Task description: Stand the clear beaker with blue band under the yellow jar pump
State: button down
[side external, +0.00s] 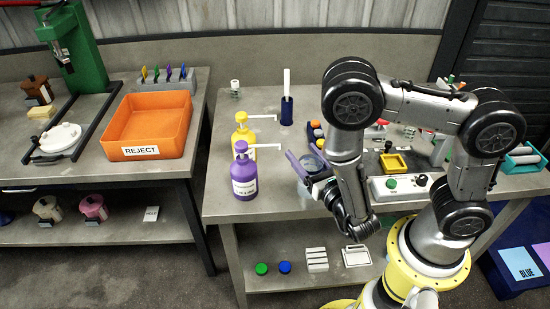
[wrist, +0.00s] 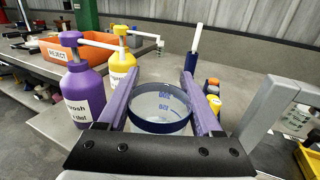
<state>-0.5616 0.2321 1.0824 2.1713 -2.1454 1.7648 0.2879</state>
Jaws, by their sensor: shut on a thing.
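The clear beaker with blue band (wrist: 160,112) is between the two purple fingers of my gripper (wrist: 158,84), which is shut on it. Its open mouth and graduation marks show in the wrist view. In the side view the beaker (side external: 312,164) is partly hidden by my gripper and arm, right of the purple jar; whether it touches the table is unclear. The yellow jar (side external: 241,140) stands behind the purple jar, its white spout pointing right. In the wrist view the yellow jar (wrist: 122,72) is ahead and left of the beaker.
The purple pump jar (side external: 244,182) stands in front of the yellow jar, its spout reaching toward my gripper. A dark blue holder with a white stick (side external: 287,110) stands behind. An orange reject bin (side external: 150,122) is on another bench.

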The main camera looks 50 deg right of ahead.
jog(key=f+x, duration=0.1)
jog(key=x, duration=0.8)
jog(key=f+x, duration=0.2)
jog(key=x, duration=0.6)
jog(key=shift+w+f, duration=0.25)
jog(key=shift+w, duration=0.2)
jog(key=shift+f, duration=0.15)
jog(key=shift+c, duration=1.7)
grip_release()
